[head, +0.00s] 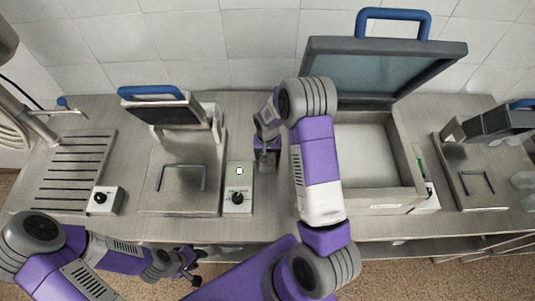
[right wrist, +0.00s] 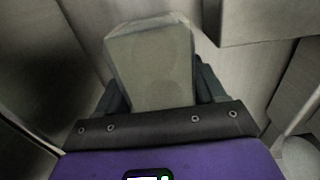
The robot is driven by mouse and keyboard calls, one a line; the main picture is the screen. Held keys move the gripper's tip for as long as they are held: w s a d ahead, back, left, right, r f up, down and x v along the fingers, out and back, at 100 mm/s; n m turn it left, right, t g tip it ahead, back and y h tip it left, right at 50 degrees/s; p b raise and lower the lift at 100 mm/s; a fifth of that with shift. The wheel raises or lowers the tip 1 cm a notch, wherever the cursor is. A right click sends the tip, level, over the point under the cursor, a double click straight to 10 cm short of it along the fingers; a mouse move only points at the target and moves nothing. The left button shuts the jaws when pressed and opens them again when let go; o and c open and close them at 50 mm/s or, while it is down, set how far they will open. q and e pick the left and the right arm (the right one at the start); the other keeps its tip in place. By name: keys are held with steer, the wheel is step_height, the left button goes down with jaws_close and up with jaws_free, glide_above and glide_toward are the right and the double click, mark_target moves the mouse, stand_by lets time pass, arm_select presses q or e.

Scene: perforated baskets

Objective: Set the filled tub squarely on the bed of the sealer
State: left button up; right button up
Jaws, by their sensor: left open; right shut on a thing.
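My right gripper (head: 267,152) is over the counter between the small sealer and the large chamber machine. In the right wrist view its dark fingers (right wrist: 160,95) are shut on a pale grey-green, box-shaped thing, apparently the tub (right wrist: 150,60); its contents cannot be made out. In the head view the gripper mostly hides it. The small sealer (head: 183,190) has a flat metal bed with a dark U-shaped frame and a raised, blue-handled head (head: 160,108). My left gripper (head: 183,272) is open and empty, low in front of the counter edge.
A dial box (head: 238,202) sits right of the small sealer, another (head: 103,200) left of it. The large chamber machine (head: 385,200) has its lid (head: 385,65) open. A slotted rack (head: 75,165) is at left, a similar small sealer (head: 480,185) at right.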

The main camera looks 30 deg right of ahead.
steer(key=o, duration=1.3)
steer(key=shift+f, duration=0.1)
step_height(320, 180, up, 12)
steer(key=shift+r, duration=0.1)
steer(key=shift+s+a+f, duration=0.1)
steer(key=shift+s+f, duration=0.05)
steer(key=shift+f, duration=0.5)
steer(key=shift+s+a+f, duration=0.1)
steer(key=shift+f, duration=0.5)
steer(key=shift+w+a+f, duration=0.15)
steer(key=shift+w+f, duration=0.1)
steer(key=shift+f, duration=0.55)
steer(key=shift+d+f+p, duration=0.15)
steer(key=shift+d+f, duration=0.05)
steer(key=shift+f, duration=1.65)
steer(key=shift+d+f+p, duration=0.15)
steer(key=shift+f, duration=1.65)
